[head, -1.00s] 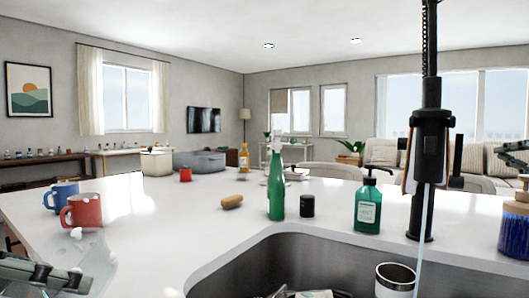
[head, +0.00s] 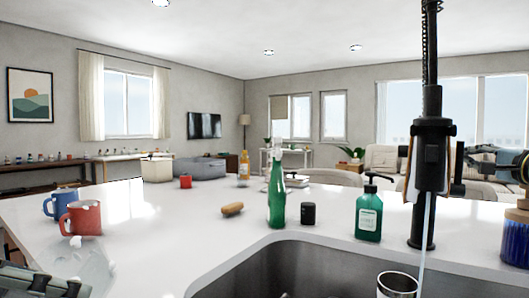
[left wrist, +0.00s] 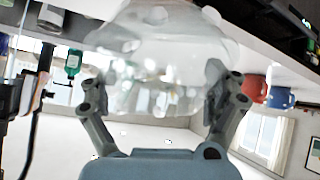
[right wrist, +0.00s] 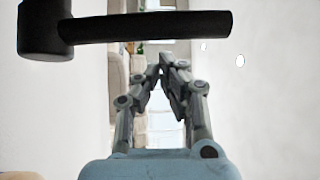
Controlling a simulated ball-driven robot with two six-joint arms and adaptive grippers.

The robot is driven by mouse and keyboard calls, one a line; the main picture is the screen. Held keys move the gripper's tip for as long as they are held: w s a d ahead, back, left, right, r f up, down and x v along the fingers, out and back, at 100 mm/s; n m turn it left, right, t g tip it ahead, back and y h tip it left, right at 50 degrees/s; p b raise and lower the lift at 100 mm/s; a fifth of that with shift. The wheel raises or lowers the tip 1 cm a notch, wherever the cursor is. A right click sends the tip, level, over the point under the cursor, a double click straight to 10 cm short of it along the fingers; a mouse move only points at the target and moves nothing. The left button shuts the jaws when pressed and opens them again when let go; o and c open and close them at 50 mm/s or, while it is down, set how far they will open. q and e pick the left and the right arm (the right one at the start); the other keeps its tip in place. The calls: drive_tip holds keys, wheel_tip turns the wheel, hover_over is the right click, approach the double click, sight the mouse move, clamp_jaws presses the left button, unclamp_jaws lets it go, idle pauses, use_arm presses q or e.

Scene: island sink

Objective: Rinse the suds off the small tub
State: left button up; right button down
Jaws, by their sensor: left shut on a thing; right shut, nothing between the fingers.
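The small tub (left wrist: 165,50) is clear, with white suds patches showing on it in the left wrist view. My left gripper (left wrist: 153,88) is shut on it, a finger on either side. The tub shows faintly at the lower left of the head view (head: 88,262), over the counter and left of the sink. The black faucet (head: 430,160) runs a thin water stream (head: 421,235) into the sink (head: 270,272). My right gripper (head: 480,153) is shut and empty, right of the faucet. A black bar, apparently the faucet's, crosses its wrist view (right wrist: 150,27).
A green bottle (head: 276,200), black jar (head: 308,213) and soap pump (head: 368,215) line the sink's far edge. Red (head: 85,218) and blue (head: 60,203) mugs stand near the tub. A steel cup (head: 397,284) is in the sink. A blue-banded container (head: 516,238) stands at the right.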

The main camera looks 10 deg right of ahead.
sight(459, 167)
use_arm(q)
wheel_tip(459, 167, up, 4)
drive_tip(key=shift+s+f+p, duration=0.1)
drive_tip(key=shift+s+p, duration=0.05)
drive_tip(key=shift+p, duration=1)
drive_tip(key=shift+r+p, duration=0.3)
use_arm(e)
drive_tip(key=s+a, duration=0.2)
drive_tip(key=shift+s+a, duration=0.25)
drive_tip(key=shift+a, duration=0.05)
